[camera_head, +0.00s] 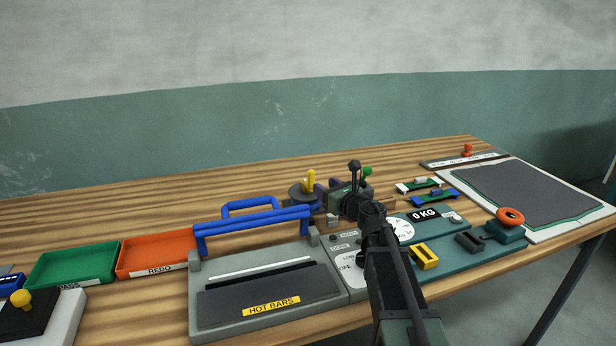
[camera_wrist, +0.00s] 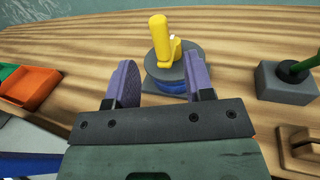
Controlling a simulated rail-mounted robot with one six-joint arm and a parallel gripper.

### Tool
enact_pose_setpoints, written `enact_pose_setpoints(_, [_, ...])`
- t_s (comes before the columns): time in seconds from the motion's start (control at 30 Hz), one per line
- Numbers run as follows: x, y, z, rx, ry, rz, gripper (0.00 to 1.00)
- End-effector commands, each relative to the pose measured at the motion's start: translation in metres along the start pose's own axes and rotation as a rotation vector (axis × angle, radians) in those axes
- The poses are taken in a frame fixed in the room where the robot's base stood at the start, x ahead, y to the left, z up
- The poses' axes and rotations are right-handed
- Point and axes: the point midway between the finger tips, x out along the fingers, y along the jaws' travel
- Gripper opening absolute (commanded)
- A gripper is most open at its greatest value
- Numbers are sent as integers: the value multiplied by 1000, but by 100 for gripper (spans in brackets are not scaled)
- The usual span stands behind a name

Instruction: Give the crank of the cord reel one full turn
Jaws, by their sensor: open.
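The cord reel (camera_wrist: 178,68) stands on the wooden bench just beyond my gripper in the wrist view. It has a round grey top, a blue band below and a square grey base. Its yellow crank (camera_wrist: 160,38) has an upright handle and rises from the top. In the head view the reel (camera_head: 299,194) and yellow crank (camera_head: 310,181) are just left of my gripper (camera_head: 322,194). My gripper (camera_wrist: 164,76) is open, with purple pads apart and nothing held. In the wrist view the crank lies ahead of the gap between the fingertips. The reel's lower part is partly hidden by the right finger.
A green-knobbed lever on a grey block (camera_wrist: 288,80) stands right of the reel. A blue-handled hot bar sealer (camera_head: 265,285) is nearer, left of my arm. Orange (camera_head: 158,253) and green (camera_head: 72,265) trays lie further left. The bench behind the reel is clear.

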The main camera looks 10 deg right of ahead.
Motion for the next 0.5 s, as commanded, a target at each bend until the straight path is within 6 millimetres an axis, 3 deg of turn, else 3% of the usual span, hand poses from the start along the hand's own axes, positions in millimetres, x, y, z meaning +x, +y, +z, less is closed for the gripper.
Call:
enact_pose_setpoints(0.3, [75,-2,0,3,-1,1,48])
enact_pose_setpoints(0.5, [92,0,0,3,-1,-1,48])
